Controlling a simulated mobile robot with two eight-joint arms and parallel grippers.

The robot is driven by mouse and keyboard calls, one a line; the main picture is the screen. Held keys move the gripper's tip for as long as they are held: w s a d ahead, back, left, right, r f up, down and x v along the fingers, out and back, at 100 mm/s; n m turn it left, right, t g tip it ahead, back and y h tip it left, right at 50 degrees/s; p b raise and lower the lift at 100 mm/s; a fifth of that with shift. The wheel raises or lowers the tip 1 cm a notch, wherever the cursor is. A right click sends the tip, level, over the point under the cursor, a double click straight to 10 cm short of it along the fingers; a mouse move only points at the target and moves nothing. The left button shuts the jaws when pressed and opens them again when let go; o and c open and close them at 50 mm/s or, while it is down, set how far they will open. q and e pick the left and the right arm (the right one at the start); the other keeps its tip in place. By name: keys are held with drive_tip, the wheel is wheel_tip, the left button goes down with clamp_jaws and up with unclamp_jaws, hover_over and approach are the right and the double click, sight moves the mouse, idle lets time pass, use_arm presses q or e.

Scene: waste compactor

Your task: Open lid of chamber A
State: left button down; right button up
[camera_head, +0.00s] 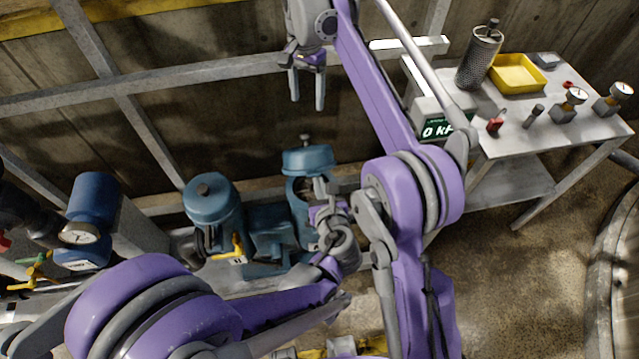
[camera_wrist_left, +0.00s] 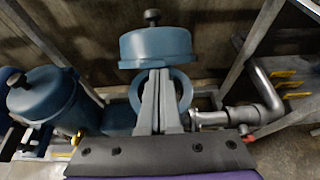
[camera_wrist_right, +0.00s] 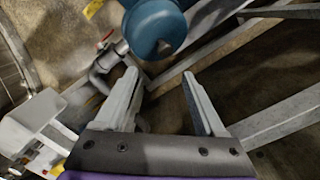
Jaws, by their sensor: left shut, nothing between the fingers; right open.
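Two blue chambers stand side by side in the head view. The left chamber (camera_head: 215,220) has a domed lid (camera_head: 203,190) with a dark knob, seated on top. The right chamber's blue lid (camera_head: 307,160) sits above a round ring-like body, seen closer in the left wrist view as lid (camera_wrist_left: 158,47) and ring (camera_wrist_left: 184,88). I cannot read which is chamber A. My left gripper (camera_head: 320,188) is shut and empty, its fingers in front of the ring, just below the lid. My right gripper (camera_head: 307,90) is open and empty, above and behind the right lid.
A metal frame rail (camera_head: 190,75) crosses behind the chambers. A side table (camera_head: 540,125) at right holds a yellow tray (camera_head: 517,74), a mesh cylinder (camera_head: 480,58) and gauges. A yellow handle (camera_head: 238,250) is on the left chamber's front. A blue cylinder (camera_head: 92,205) with a gauge stands at far left.

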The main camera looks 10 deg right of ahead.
drive_tip(key=s+d+n+t, duration=0.2)
drive_tip(key=s+d, duration=0.1)
drive_tip(key=s, duration=0.5)
drive_tip(key=s+d+n+t, duration=0.2)
drive_tip(key=s+d, duration=0.1)
drive_tip(key=s, duration=0.4)
use_arm(q)
wheel_tip(320, 180, up, 7)
drive_tip(key=p, duration=0.2)
hover_over(312, 154)
drive_tip(key=shift+r, duration=0.1)
drive_tip(key=w+r+g+b, duration=0.1)
drive_tip(key=w+g, duration=0.1)
drive_tip(key=w, duration=1.1)
drive_tip(key=shift+w+g+b, duration=0.3)
drive_tip(key=shift+w+g, duration=0.05)
drive_tip(key=shift+g, duration=0.05)
use_arm(e)
drive_tip(key=s+d+f+n+t, duration=0.1)
drive_tip(key=s+f+n, duration=0.1)
drive_tip(key=s+f, duration=0.3)
drive_tip(key=s+d+f+n+t, duration=0.1)
drive_tip(key=s+f, duration=0.5)
drive_tip(key=s, duration=0.6)
drive_tip(key=shift+d+f+n+t, duration=0.25)
drive_tip(key=shift+d+n+t, duration=0.05)
drive_tip(key=shift+n, duration=0.4)
use_arm(q)
drive_tip(key=shift+d+r, duration=0.1)
drive_tip(key=shift+s, duration=0.1)
